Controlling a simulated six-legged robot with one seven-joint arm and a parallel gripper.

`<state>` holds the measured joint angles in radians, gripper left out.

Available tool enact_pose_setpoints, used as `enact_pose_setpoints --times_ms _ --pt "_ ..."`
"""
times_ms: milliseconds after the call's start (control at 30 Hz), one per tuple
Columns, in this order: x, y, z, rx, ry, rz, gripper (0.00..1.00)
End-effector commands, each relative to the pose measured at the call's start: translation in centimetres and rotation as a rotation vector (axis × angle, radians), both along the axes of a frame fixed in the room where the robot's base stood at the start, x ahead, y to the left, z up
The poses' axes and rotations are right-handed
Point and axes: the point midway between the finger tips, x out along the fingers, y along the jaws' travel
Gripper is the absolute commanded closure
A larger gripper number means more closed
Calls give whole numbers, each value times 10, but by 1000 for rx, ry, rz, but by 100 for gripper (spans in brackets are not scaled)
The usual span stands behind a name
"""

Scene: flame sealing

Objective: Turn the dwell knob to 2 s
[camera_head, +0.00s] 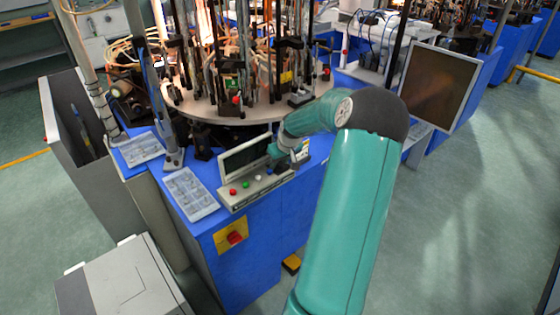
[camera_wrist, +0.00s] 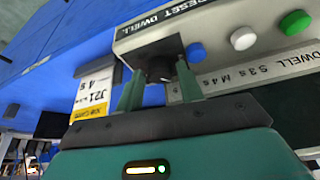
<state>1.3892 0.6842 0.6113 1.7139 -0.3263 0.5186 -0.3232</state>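The dwell knob (camera_wrist: 158,70) is dark and sits on the pale control panel (camera_wrist: 125,45) near its end, in the wrist view. My gripper (camera_wrist: 160,78) has one finger on each side of the knob. I cannot tell whether the fingers press on it. The knob's pointer setting is not readable. In the head view my gripper (camera_head: 278,166) is at the right end of the panel (camera_head: 258,192) and hides the knob. A printed strip (camera_wrist: 245,75) by the knob carries DWELL and times in seconds, partly hidden.
Blue (camera_wrist: 196,52), white (camera_wrist: 242,38) and green (camera_wrist: 295,22) buttons line the panel beside my right finger. A card with a yellow band (camera_wrist: 90,108) is close to the left finger. A dark screen (camera_head: 245,156) stands behind the panel. A round machine table (camera_head: 205,108) lies beyond.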

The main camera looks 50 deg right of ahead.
Motion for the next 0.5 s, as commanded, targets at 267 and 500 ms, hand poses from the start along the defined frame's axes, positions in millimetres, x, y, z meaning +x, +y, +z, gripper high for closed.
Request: enact_pose_setpoints --times_ms 267,500 --pt "1 0 0 0 0 0 73" --pt "0 0 0 0 0 1 94"
